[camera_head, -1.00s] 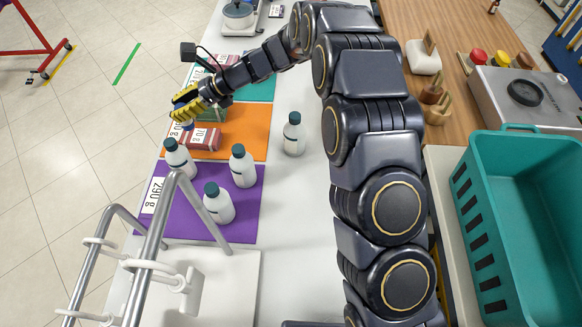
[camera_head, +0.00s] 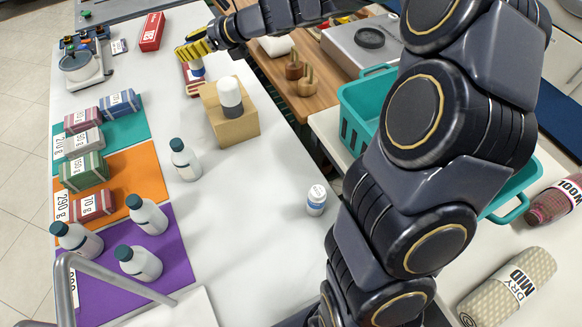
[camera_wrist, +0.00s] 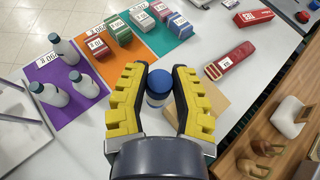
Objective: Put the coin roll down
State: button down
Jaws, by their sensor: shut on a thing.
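My gripper (camera_head: 194,48) has yellow fingers and is shut on a small white-and-blue cylinder, taken as the coin roll (camera_head: 197,70), high over the far right part of the white table (camera_head: 255,190). In the wrist view the coin roll (camera_wrist: 157,86) stands between the yellow fingers (camera_wrist: 160,88), its round blue end towards the camera. Its lower part is hidden there. A red strapped item with a label (camera_head: 190,82) shows just below the gripper in the head view; in the wrist view it (camera_wrist: 228,62) lies right of the fingers.
A cardboard box (camera_head: 235,128) bearing a white-and-grey bottle (camera_head: 230,95) stands near the gripper. Striped bundles and bottles sit on teal, orange and purple (camera_head: 184,258) mats at left. A small jar (camera_head: 316,198) stands at right. Much of the table's middle is bare.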

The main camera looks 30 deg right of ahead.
jog(key=s+a+f+n+g+y, duration=0.3)
jog(key=s+a+f+n+g, duration=0.2)
jog(key=s+f+n+g, duration=0.7)
jog(key=s+d+f+n+g+h, duration=0.2)
jog(key=s+f+n+g+h, duration=0.35)
jog(key=s+n, duration=0.2)
jog(key=s+d+f+n+g+h, duration=0.1)
jog(key=s+f+n+g+h, duration=0.3)
jog(key=s+n+h, duration=0.3)
jog(key=w+d+r+n+t+h, duration=0.2)
jog(key=d+n+t+h, duration=0.45)
jog(key=n, duration=0.25)
jog(key=w+d+r+n+t+h, duration=0.1)
jog(key=d+r+n+t+h, duration=0.1)
jog(key=d+n+t+h, duration=0.65)
jog(key=shift+n+g+y, duration=0.65)
jog(key=shift+n+y, duration=0.05)
jog(key=shift+y, duration=0.25)
jog(key=w+f, duration=0.3)
jog(key=w, duration=0.1)
jog(key=w+d+f, duration=0.1)
jog(key=w+f, duration=0.2)
jog(key=w, duration=0.1)
jog(key=w+f, duration=0.3)
jog(key=w, duration=0.2)
jog(key=shift+d+f, duration=0.2)
jog(key=shift+f, duration=1.65)
